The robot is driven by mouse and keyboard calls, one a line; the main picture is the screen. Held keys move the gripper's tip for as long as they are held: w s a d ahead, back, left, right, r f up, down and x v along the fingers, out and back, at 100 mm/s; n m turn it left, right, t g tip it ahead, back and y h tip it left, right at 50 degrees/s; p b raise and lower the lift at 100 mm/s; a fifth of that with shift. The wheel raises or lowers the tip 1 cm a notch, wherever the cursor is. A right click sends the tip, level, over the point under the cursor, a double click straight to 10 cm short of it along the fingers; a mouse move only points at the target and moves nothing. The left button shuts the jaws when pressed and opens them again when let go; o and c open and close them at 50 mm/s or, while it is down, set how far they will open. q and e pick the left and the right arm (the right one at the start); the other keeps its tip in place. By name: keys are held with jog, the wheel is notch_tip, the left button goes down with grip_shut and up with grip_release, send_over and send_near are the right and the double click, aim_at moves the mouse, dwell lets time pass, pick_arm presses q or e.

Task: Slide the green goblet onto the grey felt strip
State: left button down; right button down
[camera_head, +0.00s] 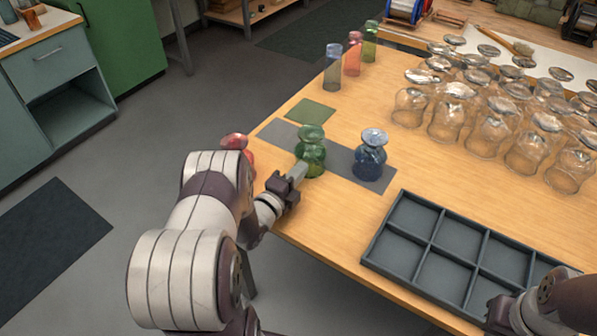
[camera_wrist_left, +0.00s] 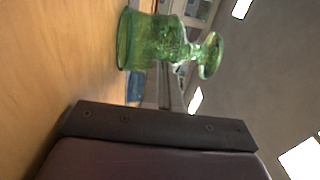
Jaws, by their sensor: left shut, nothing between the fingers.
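The green goblet (camera_head: 311,152) stands upright on the wooden table, its base at the near edge of the grey felt strip (camera_head: 340,160). I cannot tell how much of the base is on the felt. My left gripper (camera_head: 300,170) is shut and empty, its tip close against the goblet's near left side; I cannot tell whether they touch. The goblet also shows sideways in the left wrist view (camera_wrist_left: 150,42), beyond the dark gripper body. My right gripper (camera_head: 497,314) is at the bottom right; its fingers are not clear.
A blue goblet (camera_head: 371,155) stands on the strip's right end. A red goblet (camera_head: 235,142) is partly hidden behind my left arm. A green mat (camera_head: 310,111) lies behind the strip. A grey divided tray (camera_head: 372,245) is front right; several clear glasses (camera_head: 452,118) stand behind it.

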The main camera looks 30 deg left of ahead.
aim_at(315, 154)
pick_arm(q)
jog(key=w+b, duration=0.1)
jog(key=w, duration=0.1)
jog(key=w+b, duration=0.3)
jog(key=w, duration=0.2)
jog(key=shift+w+d+f, duration=0.1)
jog(key=shift+d+f, duration=0.1)
jog(key=shift+d, duration=0.05)
jog(key=shift+w+r, duration=0.1)
jog(key=shift+r, duration=0.1)
